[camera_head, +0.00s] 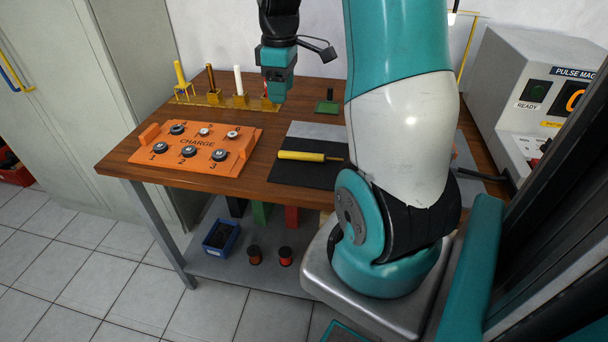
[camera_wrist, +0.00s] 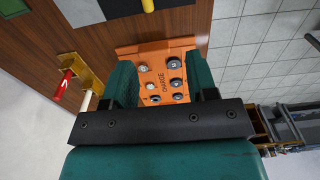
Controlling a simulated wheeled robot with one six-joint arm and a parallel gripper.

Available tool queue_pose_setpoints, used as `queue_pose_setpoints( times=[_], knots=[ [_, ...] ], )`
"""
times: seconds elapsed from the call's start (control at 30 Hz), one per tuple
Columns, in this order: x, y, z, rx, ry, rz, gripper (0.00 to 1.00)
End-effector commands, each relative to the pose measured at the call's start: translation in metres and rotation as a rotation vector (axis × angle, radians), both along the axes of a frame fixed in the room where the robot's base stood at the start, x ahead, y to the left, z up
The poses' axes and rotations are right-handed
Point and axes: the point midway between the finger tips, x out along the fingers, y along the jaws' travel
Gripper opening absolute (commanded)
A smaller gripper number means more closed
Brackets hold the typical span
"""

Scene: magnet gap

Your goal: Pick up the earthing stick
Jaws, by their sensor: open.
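My gripper (camera_head: 277,88) hangs above the back of the table, behind and left of this stick. In the wrist view my gripper (camera_wrist: 158,82) is open, its green fingers apart with nothing held between them.
An orange CHARGE board (camera_head: 168,163) with several round pieces lies at the left. A yellow rack (camera_head: 213,99) holds upright yellow, brown, white and red sticks near my gripper. A green block (camera_head: 327,107) stands behind the mat. A grey pulse machine (camera_head: 515,80) stands right.

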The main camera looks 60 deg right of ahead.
Motion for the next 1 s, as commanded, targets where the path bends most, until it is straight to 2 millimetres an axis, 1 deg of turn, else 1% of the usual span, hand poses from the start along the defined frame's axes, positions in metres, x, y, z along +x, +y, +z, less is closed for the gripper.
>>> queue_pose_setpoints(
  times=[0.03,0.1,0.17,0.27,0.5,0.6,0.7,0.87,0.97,1.0],
  knots=[
    [-0.005,-0.018,-0.015,-0.005,0.011,-0.013,0.53],
    [-0.009,-0.031,-0.021,-0.011,0.021,-0.015,0.53],
    [-0.011,-0.036,-0.028,-0.012,0.024,-0.015,0.53],
    [-0.012,-0.036,-0.046,-0.01,0.029,-0.013,0.53],
    [-0.012,-0.035,-0.1,-0.01,0.027,-0.013,0.53],
    [-0.012,-0.034,-0.12,-0.011,0.026,-0.013,0.53],
    [-0.011,-0.035,-0.132,-0.012,0.026,-0.013,0.53],
    [-0.011,-0.034,-0.142,-0.012,0.024,-0.013,0.53],
    [-0.011,-0.033,-0.153,-0.011,0.026,-0.013,0.53],
    [-0.011,-0.032,-0.16,-0.01,0.026,-0.013,0.53]
  ],
)
